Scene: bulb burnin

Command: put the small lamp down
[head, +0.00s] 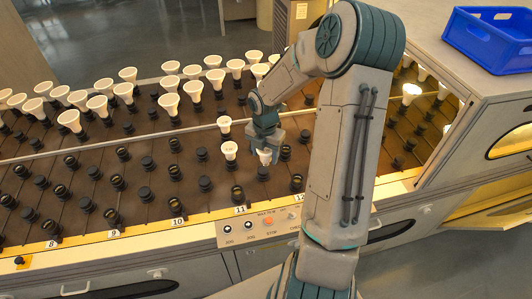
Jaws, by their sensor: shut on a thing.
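My gripper (267,150) is low over the rack, near the column marked 12. It is shut on a small lamp (265,157), whose pale body shows just below the fingers. A dark socket (263,173) is directly beneath the lamp; I cannot tell whether the lamp touches it or is seated. My own arm hides part of the rack to the right.
A lamp (230,150) stands in a socket close left of my gripper, with another lamp (224,126) behind it. Many lamps fill the back rows; front sockets are mostly empty. A control panel (266,226) is on the front edge. A blue crate (476,50) sits on the cabinet at right.

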